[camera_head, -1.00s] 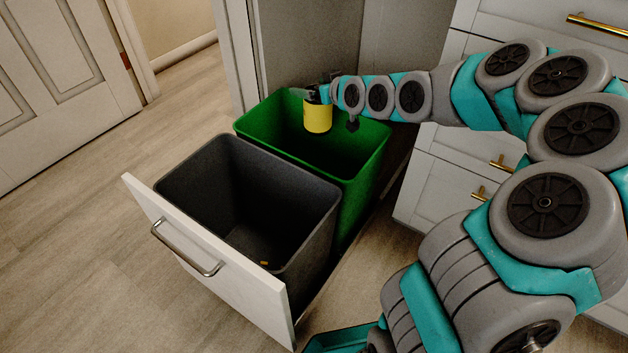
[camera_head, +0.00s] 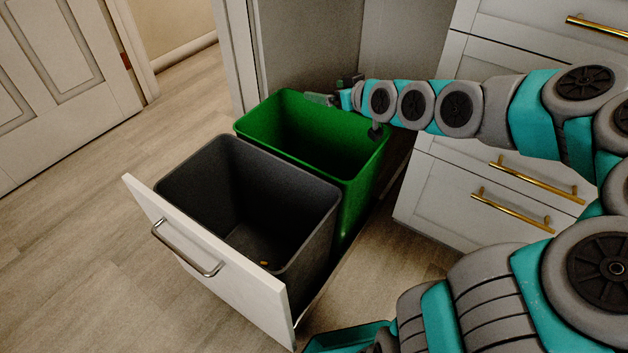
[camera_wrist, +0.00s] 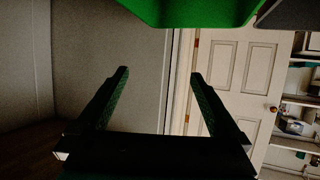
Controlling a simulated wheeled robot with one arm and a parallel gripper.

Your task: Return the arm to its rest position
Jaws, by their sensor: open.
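My gripper (camera_head: 330,97) is over the back edge of the green bin (camera_head: 372,165) in the head view, at the end of my outstretched arm. In the wrist view its two fingers (camera_wrist: 158,95) are spread apart with nothing between them. The green bin also shows at the top of the wrist view (camera_wrist: 190,10). The yellow can is not visible in the current views; the inside bottom of the green bin is hidden.
A dark grey bin (camera_head: 245,200) stands in front of the green one in a pulled-out drawer with a white front (camera_head: 205,262). A small yellowish bit (camera_head: 264,262) lies inside the grey bin. White drawers (camera_head: 480,190) stand at right. Floor at left (camera_head: 90,250) is clear.

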